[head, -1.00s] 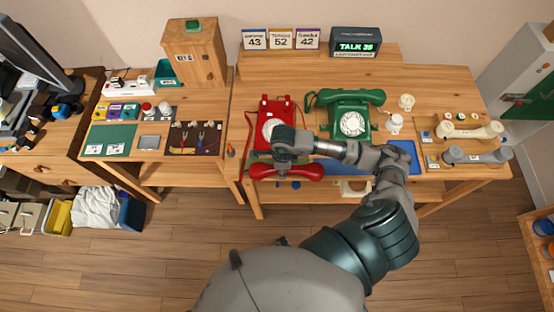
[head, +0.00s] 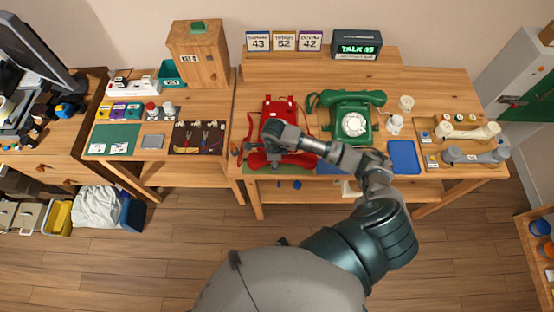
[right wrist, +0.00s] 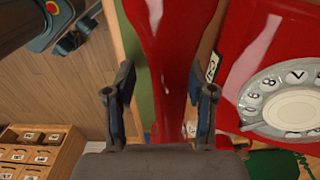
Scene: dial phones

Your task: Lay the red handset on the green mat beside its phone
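The red handset (head: 306,161) lies in front of the red dial phone (head: 287,106) in the head view, partly under my right gripper (head: 274,148). In the right wrist view, the handset (right wrist: 170,45) runs lengthwise between the two fingers of the gripper (right wrist: 160,88). The fingers stand apart, with a gap showing beside the handset's narrow part. The green mat (right wrist: 132,38) shows beneath and left of the handset; the handset appears to rest on it. The phone's dial (right wrist: 290,104) is at the right. My left gripper is out of view.
A green phone (head: 351,112) with its handset in place stands right of the red phone. A blue mat (head: 404,156) lies farther right, beside a wooden tray with a cream handset (head: 468,131) and a grey handset (head: 476,155). The table's front edge is close to the red handset.

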